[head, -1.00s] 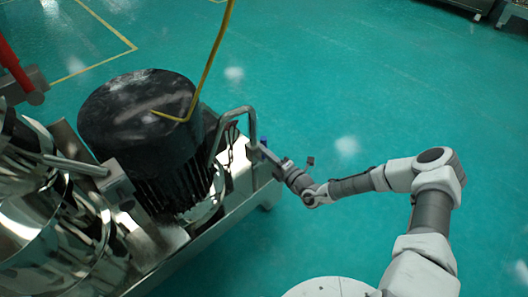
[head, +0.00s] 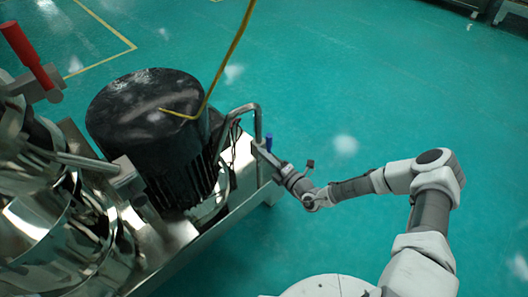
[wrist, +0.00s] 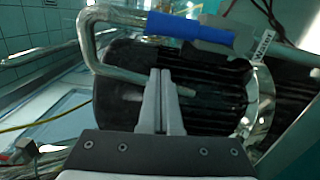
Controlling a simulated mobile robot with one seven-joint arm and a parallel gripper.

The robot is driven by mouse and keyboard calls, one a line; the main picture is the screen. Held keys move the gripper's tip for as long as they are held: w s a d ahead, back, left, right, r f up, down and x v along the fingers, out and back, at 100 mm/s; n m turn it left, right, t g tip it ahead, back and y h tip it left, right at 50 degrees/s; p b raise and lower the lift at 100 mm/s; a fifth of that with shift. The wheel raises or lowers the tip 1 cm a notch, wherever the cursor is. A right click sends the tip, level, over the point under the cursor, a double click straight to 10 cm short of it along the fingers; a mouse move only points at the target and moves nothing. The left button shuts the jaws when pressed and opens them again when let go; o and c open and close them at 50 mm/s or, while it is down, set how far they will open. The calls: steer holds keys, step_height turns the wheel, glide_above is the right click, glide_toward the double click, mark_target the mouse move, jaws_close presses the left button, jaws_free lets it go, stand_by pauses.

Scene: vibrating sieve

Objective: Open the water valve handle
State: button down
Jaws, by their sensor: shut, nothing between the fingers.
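The water valve handle has a blue grip (wrist: 190,29) and lies across the top of the wrist view, with a label reading "Water" (wrist: 262,46) at its right. In the head view only a small blue part (head: 269,142) shows, just beyond my gripper. My gripper (wrist: 160,73) is shut and empty, its fingertips below the blue grip in the wrist picture and apart from it. In the head view my gripper (head: 260,149) is at the machine's right side, beside the bent metal tube. Whether it touches the tube is unclear.
A bent metal tube (wrist: 88,42) passes close to my fingers. Behind it is the dark finned motor (head: 150,120) with a yellow cable (head: 222,68). A red handle (head: 25,50) is at upper left. Open green floor (head: 360,100) lies right of the machine.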

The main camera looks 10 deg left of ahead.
steer(key=v, duration=1)
steer(key=shift+s+p, duration=0.15)
steer(key=shift+p, duration=0.2)
steer(key=s+r+n+g+h+p, duration=0.1)
steer(key=s+r+n+g, duration=0.5)
steer(key=r+n, duration=0.6)
steer(key=s+r+n+g+h+p, duration=0.1)
steer(key=s+r+n+g, duration=0.3)
steer(key=r+n+g, duration=0.7)
steer(key=s+d+r+n+t+h+p, duration=0.1)
steer(key=s+d+r+n+t+h, duration=0.4)
steer(key=r+n, duration=0.5)
steer(key=s+d+r+n+t+h+p, duration=0.2)
steer(key=s+d+r+n+t+h, duration=0.3)
steer(key=s+d+r+n, duration=0.3)
step_height(320, 180, up, 3)
steer(key=n+h, duration=0.1)
steer(key=n, duration=0.1)
steer(key=shift+f+n, duration=0.2)
steer(key=shift+n, duration=0.1)
steer(key=shift+a, duration=0.1)
